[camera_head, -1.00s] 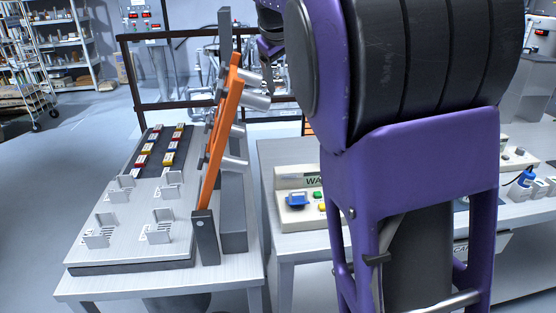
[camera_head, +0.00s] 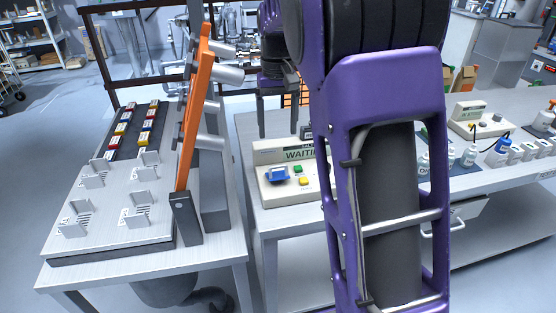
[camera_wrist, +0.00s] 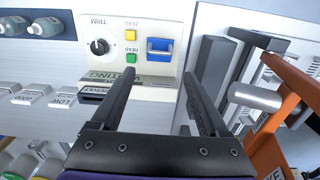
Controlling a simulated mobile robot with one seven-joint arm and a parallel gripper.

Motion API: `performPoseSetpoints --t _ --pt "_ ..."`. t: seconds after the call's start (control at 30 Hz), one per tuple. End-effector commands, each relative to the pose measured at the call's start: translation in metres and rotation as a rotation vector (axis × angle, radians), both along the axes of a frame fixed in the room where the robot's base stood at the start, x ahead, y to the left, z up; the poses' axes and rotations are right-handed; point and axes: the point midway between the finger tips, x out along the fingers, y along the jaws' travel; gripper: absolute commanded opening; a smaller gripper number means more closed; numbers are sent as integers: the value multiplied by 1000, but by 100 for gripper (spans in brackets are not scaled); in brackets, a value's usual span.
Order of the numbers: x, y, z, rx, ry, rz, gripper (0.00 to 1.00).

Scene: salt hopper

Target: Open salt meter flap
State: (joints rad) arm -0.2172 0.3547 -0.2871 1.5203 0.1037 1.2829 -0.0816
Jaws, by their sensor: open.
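The salt meter (camera_head: 262,196) is a cream box with a display reading "WAITI…", its end hidden by my arm. Its blue flap (camera_head: 277,174) is at the left of the front panel, beside a green and a yellow button. My gripper (camera_head: 278,130) is open and empty, fingers pointing down, above and behind the meter in the head view. In the wrist view the meter (camera_wrist: 185,22) lies beyond the open fingers (camera_wrist: 158,76). The blue flap (camera_wrist: 160,50) shows between and past the fingertips, apart from them. A pale bar crosses it.
An orange lever (camera_head: 192,110) on a dark upright post with metal cylinders stands left of the meter. A board with several metal brackets (camera_head: 135,215) lies on the left table. Bottles (camera_head: 468,156) and another device stand on the right bench.

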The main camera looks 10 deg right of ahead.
Motion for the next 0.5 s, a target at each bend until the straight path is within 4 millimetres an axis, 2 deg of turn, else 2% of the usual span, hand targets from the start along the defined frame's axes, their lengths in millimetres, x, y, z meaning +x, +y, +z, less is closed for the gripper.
performPoseSetpoints --t 0.03,0.2,0.4,0.5 --pt "-1 0 -14 0 4 0 78" --pt "-1 0 -50 -1 3 1 78" --pt "0 0 -81 -1 2 1 78" --pt "0 0 -90 0 0 0 78"
